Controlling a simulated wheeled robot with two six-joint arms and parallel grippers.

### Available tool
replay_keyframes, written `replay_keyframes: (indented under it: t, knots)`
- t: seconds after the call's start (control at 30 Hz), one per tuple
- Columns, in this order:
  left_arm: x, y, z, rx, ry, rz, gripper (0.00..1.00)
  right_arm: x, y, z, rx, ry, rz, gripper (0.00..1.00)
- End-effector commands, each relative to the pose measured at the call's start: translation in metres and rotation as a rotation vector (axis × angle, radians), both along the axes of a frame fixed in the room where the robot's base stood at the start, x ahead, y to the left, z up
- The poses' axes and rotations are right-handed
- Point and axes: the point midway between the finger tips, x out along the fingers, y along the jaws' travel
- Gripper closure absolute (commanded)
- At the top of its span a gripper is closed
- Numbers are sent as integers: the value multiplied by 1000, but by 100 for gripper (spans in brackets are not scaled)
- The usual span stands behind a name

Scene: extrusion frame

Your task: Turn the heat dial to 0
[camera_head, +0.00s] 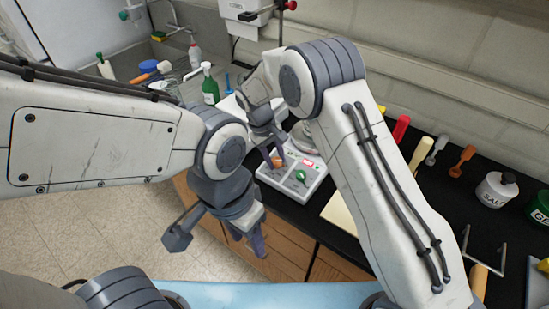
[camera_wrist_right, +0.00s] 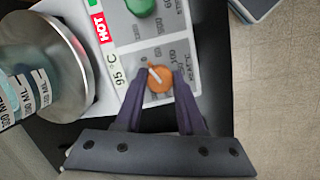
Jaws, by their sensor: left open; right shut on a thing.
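The hotplate (camera_head: 292,176) stands on the black counter, with a green knob (camera_head: 300,175) and an orange knob. The orange knob (camera_wrist_right: 158,76) has a white pointer line toward the upper left in the right wrist view. A °C scale with 50 and 100 is printed beside it. A display strip reads 95 °C, next to a red HOT label (camera_wrist_right: 101,28). My right gripper (camera_wrist_right: 160,84) is shut on the orange knob, one finger on each side. My left gripper (camera_head: 247,238) is open and empty, hanging in front of the counter.
A glass vessel (camera_wrist_right: 48,72) with blue liquid stands on the hotplate's plate, close to my right gripper. A green bottle (camera_head: 210,88) and wash bottles stand farther back. A salt jar (camera_head: 496,189) and coloured scoops lie right of my right arm.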

Motion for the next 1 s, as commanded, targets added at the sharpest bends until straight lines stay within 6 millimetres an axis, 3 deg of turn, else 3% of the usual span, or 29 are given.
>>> replay_keyframes:
  t: [0.73, 0.77, 0.8, 1.0]
  knots:
    - [0, 0, 0, 0, 0, 0, 50, 3, 0, 3, -12, 0, 86, 100]
    - [0, 0, 0, 0, 0, 0, 50, 3, 0, 3, -12, 0, 86, 50]
    - [0, 0, 0, 0, 0, 0, 50, 3, 0, 3, -12, -1, 85, 35]
    - [0, 0, 0, 0, 0, 0, 50, 2, 0, 1, -13, 4, 84, 31]
